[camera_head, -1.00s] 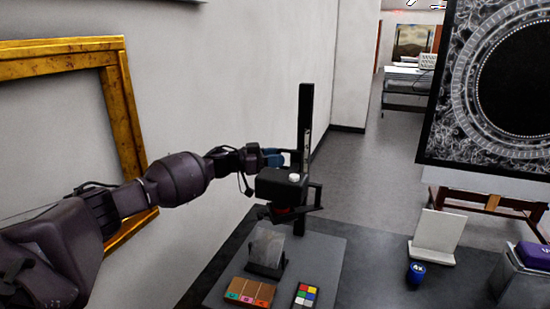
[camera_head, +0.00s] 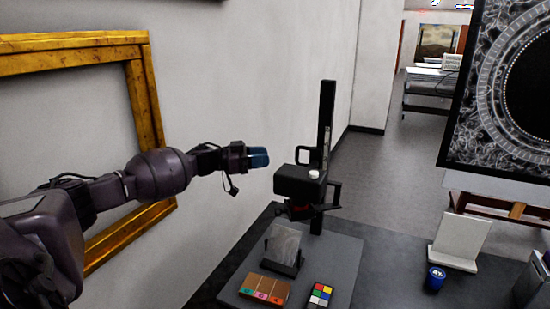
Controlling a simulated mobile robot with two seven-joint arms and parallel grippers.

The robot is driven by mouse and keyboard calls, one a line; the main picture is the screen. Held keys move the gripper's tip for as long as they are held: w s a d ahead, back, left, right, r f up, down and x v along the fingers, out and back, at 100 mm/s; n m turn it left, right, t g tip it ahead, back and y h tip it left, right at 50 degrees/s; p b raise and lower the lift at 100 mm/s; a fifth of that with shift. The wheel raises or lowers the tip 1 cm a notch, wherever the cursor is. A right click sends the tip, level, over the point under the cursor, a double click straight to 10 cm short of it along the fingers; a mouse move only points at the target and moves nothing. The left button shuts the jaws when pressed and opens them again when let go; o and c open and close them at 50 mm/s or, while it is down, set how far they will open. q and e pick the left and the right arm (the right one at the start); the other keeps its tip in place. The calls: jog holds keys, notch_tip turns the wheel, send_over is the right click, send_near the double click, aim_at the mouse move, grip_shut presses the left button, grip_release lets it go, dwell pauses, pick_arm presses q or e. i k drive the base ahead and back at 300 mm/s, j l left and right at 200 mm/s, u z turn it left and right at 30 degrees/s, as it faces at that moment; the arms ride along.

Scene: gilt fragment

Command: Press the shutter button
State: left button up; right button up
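The black camera (camera_head: 299,184) is mounted on a black upright column (camera_head: 326,130) of a copy stand, facing down over the grey stand base (camera_head: 338,262). A round white button (camera_head: 314,174), which looks like the shutter button, is on its top. My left gripper (camera_head: 262,157) is to the left of the camera and a little higher in the picture, with a visible gap between them. Its blue fingers look close together with nothing seen between them. My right gripper is not in view.
Below the camera are a fragment on a small black holder (camera_head: 284,246), an orange-brown box (camera_head: 264,289) and a colour chart (camera_head: 320,295). A blue cup (camera_head: 435,278) and a white stand (camera_head: 460,240) are at the right. A gilt frame (camera_head: 152,105) hangs at the left.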

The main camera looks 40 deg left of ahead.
aim_at(313, 174)
jog(key=k+l, duration=0.75)
jog(key=l, duration=0.2)
